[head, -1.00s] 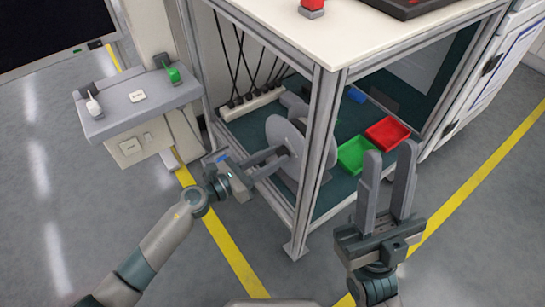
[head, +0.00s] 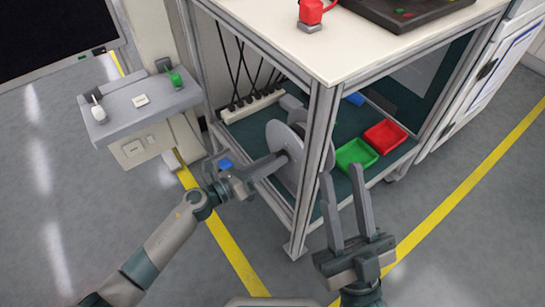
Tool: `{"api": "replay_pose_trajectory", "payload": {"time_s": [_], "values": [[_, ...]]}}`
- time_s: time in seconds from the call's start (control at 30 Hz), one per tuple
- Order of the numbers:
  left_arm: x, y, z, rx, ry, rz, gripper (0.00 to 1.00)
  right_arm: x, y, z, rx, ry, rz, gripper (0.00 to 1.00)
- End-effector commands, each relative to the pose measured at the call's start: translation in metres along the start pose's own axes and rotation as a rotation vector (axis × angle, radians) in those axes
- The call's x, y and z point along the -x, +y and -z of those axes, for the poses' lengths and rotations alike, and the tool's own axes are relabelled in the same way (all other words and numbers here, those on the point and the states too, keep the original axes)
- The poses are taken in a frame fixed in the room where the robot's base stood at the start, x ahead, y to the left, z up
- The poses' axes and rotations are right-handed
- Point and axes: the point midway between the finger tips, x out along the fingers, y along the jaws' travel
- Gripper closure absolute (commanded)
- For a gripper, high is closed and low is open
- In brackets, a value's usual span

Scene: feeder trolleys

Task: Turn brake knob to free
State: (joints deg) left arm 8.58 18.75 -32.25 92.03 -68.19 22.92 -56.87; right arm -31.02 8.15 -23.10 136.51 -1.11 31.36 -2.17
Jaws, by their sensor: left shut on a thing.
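A grey reel disc (head: 284,143) stands upright inside the frame of the trolley, partly behind its front post. My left gripper (head: 281,158) reaches in from the left, its fingers together at the near face of the disc. It is shut on the brake knob at the disc's middle; the knob is mostly hidden by the fingers, and its turn position cannot be read. My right gripper (head: 342,175) is open and empty, its fingers pointing up, in front of the trolley's right opening.
The trolley's front post (head: 312,165) stands close to my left fingertips. A green tray (head: 356,154) and a red tray (head: 385,137) lie on the lower shelf. A grey side console (head: 140,108) with levers is at the left. Floor in front is clear.

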Motion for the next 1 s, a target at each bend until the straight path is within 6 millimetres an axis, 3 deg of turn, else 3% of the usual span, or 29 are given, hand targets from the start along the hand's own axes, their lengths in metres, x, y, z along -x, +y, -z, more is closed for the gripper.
{"api": "replay_pose_trajectory", "payload": {"time_s": [0.3,0.57,0.8,1.0], "values": [[0.001,0.000,-0.003,0.289,0.001,-0.002,0.90,0.029,-0.025,-0.033,-0.054,-0.283,-0.003,0.69],[0.000,0.001,-0.003,0.511,0.000,-0.003,0.90,0.045,-0.008,-0.090,-0.051,-0.602,-0.024,0.69],[0.000,0.001,-0.002,0.719,0.000,-0.002,0.90,0.079,0.005,-0.130,-0.061,-0.892,-0.049,0.69],[0.000,0.002,-0.002,0.891,0.000,-0.003,0.90,0.116,0.014,-0.150,-0.074,-1.121,-0.072,0.69]]}}
